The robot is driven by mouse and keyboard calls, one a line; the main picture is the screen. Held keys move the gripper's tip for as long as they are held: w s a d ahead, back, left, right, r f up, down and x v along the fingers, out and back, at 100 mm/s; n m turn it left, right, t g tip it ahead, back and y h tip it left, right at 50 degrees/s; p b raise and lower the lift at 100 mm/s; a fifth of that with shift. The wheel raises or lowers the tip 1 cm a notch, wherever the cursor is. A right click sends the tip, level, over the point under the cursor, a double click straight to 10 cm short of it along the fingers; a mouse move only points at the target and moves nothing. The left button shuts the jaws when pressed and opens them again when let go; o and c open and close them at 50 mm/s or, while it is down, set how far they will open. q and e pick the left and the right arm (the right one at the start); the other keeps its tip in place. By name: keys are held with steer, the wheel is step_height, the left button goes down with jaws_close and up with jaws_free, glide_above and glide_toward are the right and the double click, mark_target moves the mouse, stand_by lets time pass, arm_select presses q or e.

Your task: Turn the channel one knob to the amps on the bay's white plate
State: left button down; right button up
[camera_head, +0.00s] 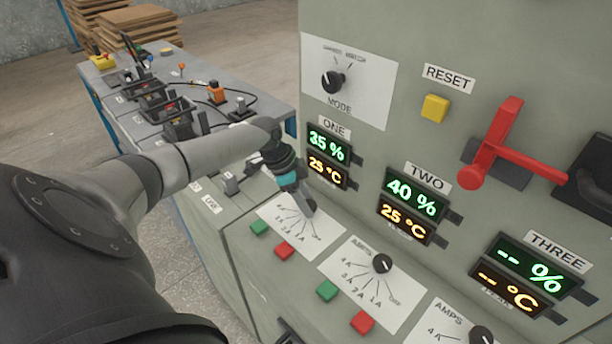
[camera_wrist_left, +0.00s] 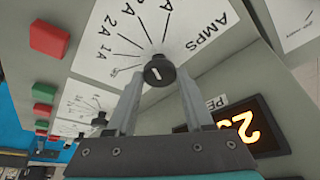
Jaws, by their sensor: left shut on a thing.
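The channel one knob (camera_wrist_left: 159,71) is black and round with a short white mark on its face. It sits on a white AMPS dial plate (camera_head: 287,228), whose printed lines fan out to amp values. My left gripper (camera_head: 306,206) reaches down to this dial, and in the wrist view its two fingers (camera_wrist_left: 157,90) stand on either side of the knob, shut on it. In the head view the gripper largely hides the knob. The channel one display (camera_head: 327,158) reads 35 % and 25 °C. I cannot make out a bay plate with a readable amp value. My right gripper is not in view.
Channel two's knob (camera_head: 382,263) and channel three's knob (camera_head: 481,337) are to the right. Green (camera_head: 260,228) and red (camera_head: 285,251) buttons line the front edge. A red lever (camera_head: 491,146) juts from the panel.

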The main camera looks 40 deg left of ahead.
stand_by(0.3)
arm_select(q)
steer(key=shift+c, duration=1.5)
jaws_free()
steer(key=p+v, duration=0.1)
steer(key=v, duration=1.4)
steer(key=shift+p, duration=0.4)
steer(key=shift+s+a, duration=0.1)
